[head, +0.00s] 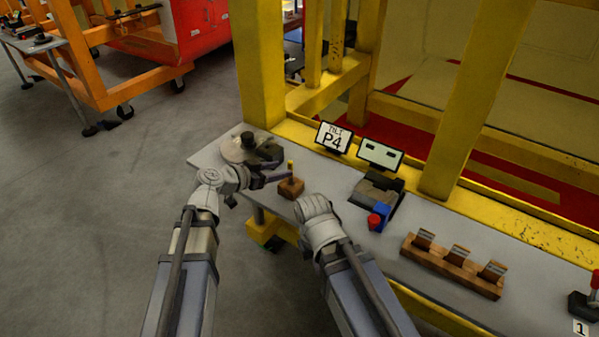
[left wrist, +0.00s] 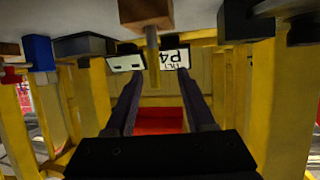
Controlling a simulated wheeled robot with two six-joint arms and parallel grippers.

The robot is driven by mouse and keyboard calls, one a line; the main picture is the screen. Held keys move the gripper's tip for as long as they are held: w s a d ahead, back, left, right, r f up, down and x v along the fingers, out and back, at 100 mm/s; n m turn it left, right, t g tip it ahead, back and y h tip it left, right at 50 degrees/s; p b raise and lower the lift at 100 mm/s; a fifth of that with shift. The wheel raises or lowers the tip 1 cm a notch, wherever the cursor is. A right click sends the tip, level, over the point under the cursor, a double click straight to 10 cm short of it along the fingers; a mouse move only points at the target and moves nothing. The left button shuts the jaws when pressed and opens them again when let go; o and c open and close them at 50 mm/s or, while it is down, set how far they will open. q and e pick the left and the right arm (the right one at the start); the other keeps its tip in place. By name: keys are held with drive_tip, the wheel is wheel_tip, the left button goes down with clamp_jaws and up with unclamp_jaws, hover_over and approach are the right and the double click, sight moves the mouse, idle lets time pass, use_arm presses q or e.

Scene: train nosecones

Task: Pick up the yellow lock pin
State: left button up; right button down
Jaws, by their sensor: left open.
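The yellow lock pin (head: 290,166) stands upright in a small brown wooden block (head: 291,188) near the table's front edge. My left gripper (head: 280,176) reaches in from the left, with its dark fingers close beside the pin. In the left wrist view, which is upside down, the pin (left wrist: 153,62) hangs from the block (left wrist: 146,13) between the tips of my two open fingers (left wrist: 158,78). I see a gap on both sides of the pin. My right arm ends at its white wrist just right of the block, and its fingers do not show.
A round grey device (head: 241,151) stands behind my left gripper. A P4 sign (head: 334,137), a small screen (head: 380,154) and a dark device with blue and red parts (head: 377,193) are to the right. A wooden rack (head: 453,266) lies farther right. Yellow posts (head: 258,65) rise behind the table.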

use_arm(q)
drive_tip(key=shift+b+x, duration=0.5)
drive_tip(key=shift+x, duration=0.45)
drive_tip(key=shift+w+d+f, duration=0.15)
drive_tip(key=shift+w+d, duration=0.05)
drive_tip(key=shift+d, duration=0.05)
drive_tip(key=b+x, duration=0.1)
drive_tip(key=x, duration=0.1)
drive_tip(key=b+x, duration=0.1)
drive_tip(key=x, duration=0.1)
drive_tip(key=shift+s+d+f, duration=0.15)
drive_tip(key=shift+d+f, duration=0.1)
drive_tip(key=shift+d, duration=0.05)
drive_tip(key=shift+w+d, duration=0.25)
drive_tip(key=shift+d, duration=0.05)
drive_tip(key=shift+c, duration=0.3)
clamp_jaws()
